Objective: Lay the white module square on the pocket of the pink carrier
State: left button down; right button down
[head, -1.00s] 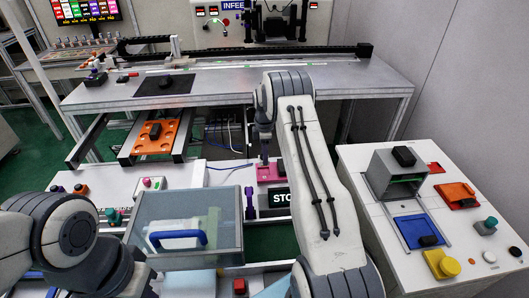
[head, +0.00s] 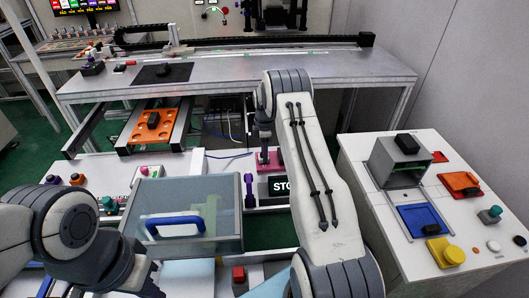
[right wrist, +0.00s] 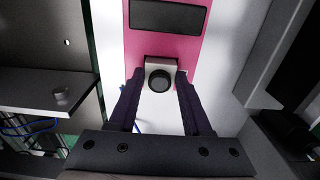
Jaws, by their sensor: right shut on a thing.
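The pink carrier (head: 273,157) lies on the white bench just beyond the STOP sign in the head view. In the right wrist view, the pink carrier (right wrist: 148,44) shows a dark rectangular recess (right wrist: 167,15) at the top. My right gripper (head: 264,157) points down over the carrier, partly in front of it. In the right wrist view its purple fingers (right wrist: 160,83) are shut on the white module (right wrist: 148,65), which has a round black knob. The module overlaps the carrier's near edge, short of the dark recess; its height above it is unclear.
A purple post (head: 249,190) and the STOP sign (head: 281,187) stand close by. A clear-lidded box (head: 190,205) with a blue handle is left of my right arm. A white console (head: 366,187) is at the right. A grey table (head: 300,71) spans the back.

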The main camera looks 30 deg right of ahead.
jog(key=shift+f, duration=0.3)
jog(key=shift+c, duration=1.3)
grip_release()
